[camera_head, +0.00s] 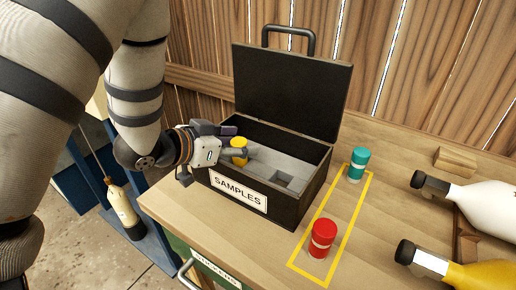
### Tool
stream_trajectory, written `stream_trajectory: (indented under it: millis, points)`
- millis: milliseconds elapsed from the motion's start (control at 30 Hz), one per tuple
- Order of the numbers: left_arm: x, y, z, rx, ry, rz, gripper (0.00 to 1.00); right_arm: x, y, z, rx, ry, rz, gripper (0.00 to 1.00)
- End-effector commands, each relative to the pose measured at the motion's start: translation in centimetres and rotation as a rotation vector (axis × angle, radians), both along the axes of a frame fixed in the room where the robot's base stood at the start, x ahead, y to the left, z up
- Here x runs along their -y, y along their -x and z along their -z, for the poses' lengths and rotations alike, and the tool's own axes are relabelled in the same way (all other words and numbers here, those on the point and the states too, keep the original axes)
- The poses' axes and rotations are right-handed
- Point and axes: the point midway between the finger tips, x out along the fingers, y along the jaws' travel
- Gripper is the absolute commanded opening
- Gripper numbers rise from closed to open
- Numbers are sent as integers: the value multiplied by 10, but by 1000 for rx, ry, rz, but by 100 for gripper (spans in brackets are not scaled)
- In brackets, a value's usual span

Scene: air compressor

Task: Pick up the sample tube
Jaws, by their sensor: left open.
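A yellow-capped sample tube (239,146) stands in the left part of the open black samples box (285,212). My left gripper (238,152) reaches over the box's left wall, with its fingers at the yellow tube's top. The gripper is open; whether a finger touches the tube I cannot tell. A red-capped tube (321,238) and a teal-capped tube (358,164) stand upright on the table inside a yellow outline (296,267). My right gripper is not in view.
The box's raised lid (290,90) stands at the back. A white bottle (490,203) and a yellow bottle (470,273) lie on the right of the wooden table (185,215). A plank wall is behind. An empty square slot (283,180) shows in the box insert.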

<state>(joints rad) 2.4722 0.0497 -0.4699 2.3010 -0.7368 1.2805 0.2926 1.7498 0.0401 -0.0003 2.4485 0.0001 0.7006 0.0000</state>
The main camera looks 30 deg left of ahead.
Motion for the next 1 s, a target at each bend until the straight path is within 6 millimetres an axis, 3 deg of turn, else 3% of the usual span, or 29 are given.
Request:
stream_trajectory:
  millis: [200,433,767,1000]
  points:
    - [-1,0,-2,4,0,0,54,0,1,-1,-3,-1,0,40]
    - [0,0,-2,4,0,0,4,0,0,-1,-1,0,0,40]
    - [0,0,-4,6,0,0,3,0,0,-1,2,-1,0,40]
    - [4,1,-31,15,0,-2,3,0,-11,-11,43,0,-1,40]
